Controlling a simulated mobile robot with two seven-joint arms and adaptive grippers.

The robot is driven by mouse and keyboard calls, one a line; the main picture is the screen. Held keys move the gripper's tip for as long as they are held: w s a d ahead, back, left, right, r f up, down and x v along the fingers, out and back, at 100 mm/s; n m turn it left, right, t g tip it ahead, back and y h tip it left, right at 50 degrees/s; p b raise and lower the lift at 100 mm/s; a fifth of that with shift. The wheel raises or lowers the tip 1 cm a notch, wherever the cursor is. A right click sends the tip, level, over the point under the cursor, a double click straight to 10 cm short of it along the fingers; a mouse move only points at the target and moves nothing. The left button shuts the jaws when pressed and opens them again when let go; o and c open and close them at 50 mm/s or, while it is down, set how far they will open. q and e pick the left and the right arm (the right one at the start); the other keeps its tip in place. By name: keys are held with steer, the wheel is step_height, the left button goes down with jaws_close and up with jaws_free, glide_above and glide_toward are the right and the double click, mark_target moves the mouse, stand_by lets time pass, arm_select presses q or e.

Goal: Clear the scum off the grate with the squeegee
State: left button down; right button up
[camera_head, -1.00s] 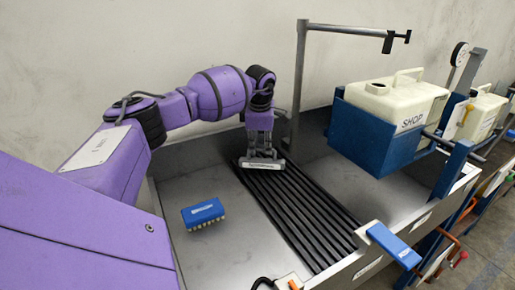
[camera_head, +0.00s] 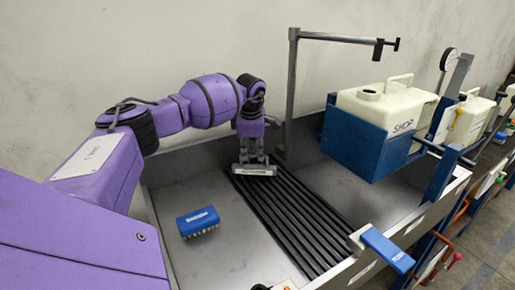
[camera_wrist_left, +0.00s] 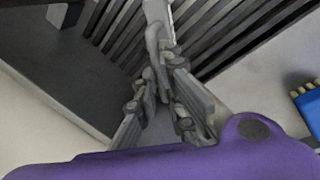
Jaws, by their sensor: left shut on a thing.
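The grate (camera_head: 290,218) is a strip of dark parallel bars set in the metal basin, running from the back wall towards the front right. My left gripper (camera_head: 254,157) is over the far end of the grate, shut on the squeegee (camera_head: 254,171), a pale grey bar with dark lettering. The squeegee lies across the far end of the bars; whether it presses on them is hard to tell. In the left wrist view, the gripper's fingers (camera_wrist_left: 163,75) close around a pale grey shaft (camera_wrist_left: 155,15) above the grate (camera_wrist_left: 225,35). No scum can be made out. My right gripper is out of view.
A blue brush (camera_head: 198,222) lies on the basin floor (camera_head: 225,255) left of the grate. A metal post (camera_head: 291,95) stands close behind the gripper. A white tank (camera_head: 385,105) in a blue holder (camera_head: 362,145) is at right. A blue handle (camera_head: 387,249) sits on the front rim.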

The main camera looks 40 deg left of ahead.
arm_select(q)
steer(key=shift+s+a+f, duration=0.15)
steer(key=shift+s+f, duration=0.1)
steer(key=shift+s, duration=0.4)
steer(key=shift+a, duration=0.3)
steer(key=shift+w+d+b, duration=0.15)
steer(key=shift+w+b, duration=0.3)
steer(key=shift+w, duration=0.35)
steer(key=w, duration=0.2)
steer(key=shift+w+d+r+b, duration=0.2)
steer(key=shift+w+d+b, duration=0.1)
steer(key=shift+d+b, duration=0.1)
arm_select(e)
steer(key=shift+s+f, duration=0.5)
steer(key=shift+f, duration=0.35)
arm_select(q)
steer(key=w+p+v, duration=0.1)
steer(key=p+v, duration=0.2)
steer(key=v, duration=0.3)
steer(key=shift+a+r, duration=0.15)
steer(key=shift+a, duration=0.35)
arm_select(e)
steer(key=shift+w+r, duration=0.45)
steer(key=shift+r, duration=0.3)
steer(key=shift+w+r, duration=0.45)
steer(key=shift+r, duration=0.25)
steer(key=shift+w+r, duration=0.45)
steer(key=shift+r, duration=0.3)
arm_select(q)
steer(key=shift+r, duration=0.1)
